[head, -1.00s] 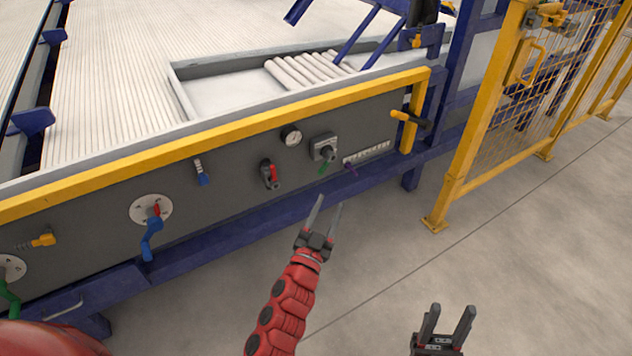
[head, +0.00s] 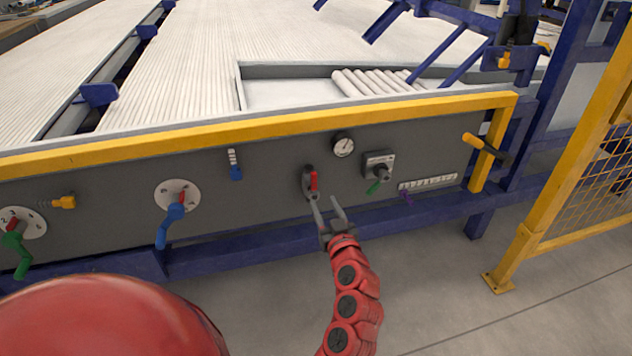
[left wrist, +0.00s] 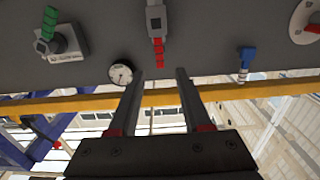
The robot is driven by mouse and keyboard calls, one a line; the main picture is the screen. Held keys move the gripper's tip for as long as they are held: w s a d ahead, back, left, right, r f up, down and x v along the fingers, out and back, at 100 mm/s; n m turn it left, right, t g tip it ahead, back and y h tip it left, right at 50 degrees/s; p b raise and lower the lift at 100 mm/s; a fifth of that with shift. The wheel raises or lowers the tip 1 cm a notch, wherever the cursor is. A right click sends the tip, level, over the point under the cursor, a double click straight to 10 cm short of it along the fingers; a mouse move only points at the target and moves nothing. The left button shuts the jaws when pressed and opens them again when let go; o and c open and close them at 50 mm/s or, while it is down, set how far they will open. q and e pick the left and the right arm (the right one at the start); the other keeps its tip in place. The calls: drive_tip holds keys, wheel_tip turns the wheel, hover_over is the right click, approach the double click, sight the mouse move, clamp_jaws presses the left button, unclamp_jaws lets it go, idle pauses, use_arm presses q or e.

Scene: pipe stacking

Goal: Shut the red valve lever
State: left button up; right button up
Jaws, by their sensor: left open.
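The red valve lever (head: 314,181) sits on a dark grey mount on the machine's grey front panel, near the panel's middle. In the left wrist view the red lever (left wrist: 158,52) hangs from its grey body at the top centre. My left gripper (head: 328,203) is open and empty, just below the lever in the head view. In the left wrist view its two fingers (left wrist: 160,76) point toward the panel, with the lever's end between their lines; I cannot tell whether they touch it. My right gripper is not in view.
A gauge (head: 343,144) and a green-handled switch (head: 378,168) are right of the lever. A small blue lever (head: 235,168) and a blue crank (head: 170,221) are left. A yellow rail (head: 270,127) runs above the panel. A yellow fence (head: 560,180) stands at right.

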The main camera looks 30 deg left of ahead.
sight(314, 181)
use_arm(q)
drive_tip(key=b+x, duration=0.1)
drive_tip(key=x, duration=1)
drive_tip(key=shift+d, duration=0.1)
clamp_jaws()
idle(1.0)
